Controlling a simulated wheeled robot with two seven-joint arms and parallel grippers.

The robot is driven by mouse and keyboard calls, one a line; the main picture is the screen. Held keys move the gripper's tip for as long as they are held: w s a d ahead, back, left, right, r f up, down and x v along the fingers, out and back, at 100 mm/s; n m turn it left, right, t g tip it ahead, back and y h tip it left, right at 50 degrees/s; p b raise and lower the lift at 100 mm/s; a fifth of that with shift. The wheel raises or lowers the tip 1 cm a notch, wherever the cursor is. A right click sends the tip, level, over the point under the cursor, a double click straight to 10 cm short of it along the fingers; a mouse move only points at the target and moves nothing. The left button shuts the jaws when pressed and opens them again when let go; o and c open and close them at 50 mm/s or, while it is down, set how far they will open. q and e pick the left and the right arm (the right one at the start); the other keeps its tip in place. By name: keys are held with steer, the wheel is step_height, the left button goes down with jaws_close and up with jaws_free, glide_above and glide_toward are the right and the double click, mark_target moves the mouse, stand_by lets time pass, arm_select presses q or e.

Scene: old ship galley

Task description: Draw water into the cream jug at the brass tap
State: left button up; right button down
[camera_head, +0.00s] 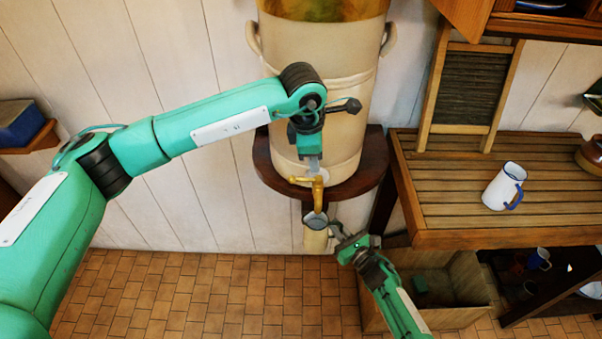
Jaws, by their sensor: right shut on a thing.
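The brass tap (319,192) sticks out from the lower front of a large cream water urn (310,60). The cream jug (315,241) is upright right below the tap, with its grey-looking mouth under the spout. I cannot make out a stream or the water level. My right gripper (340,243) is shut on the jug at its right side. My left gripper (314,166) points down at the top of the tap. Its fingertips are at or very near the tap's handle; whether they touch it or how far they are apart is too small to tell.
The urn stands on a dark rounded wooden shelf (268,172). A slatted wooden counter (450,190) at right carries a white jug with a blue handle (503,187) and a washboard (470,88). A wooden bin (462,277) stands below. Tiled floor (190,290) is clear at left.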

mark_target(301, 180)
arm_select(q)
steer(key=shift+y, duration=0.8)
steer(key=w+a+f, duration=0.1)
steer(key=f, duration=0.2)
steer(key=w+a+f, duration=0.1)
steer(key=f, duration=0.3)
steer(key=w+a+f, duration=0.1)
steer(key=f, duration=0.2)
steer(key=shift+w+f, duration=0.2)
steer(key=shift+w, duration=0.2)
jaws_close()
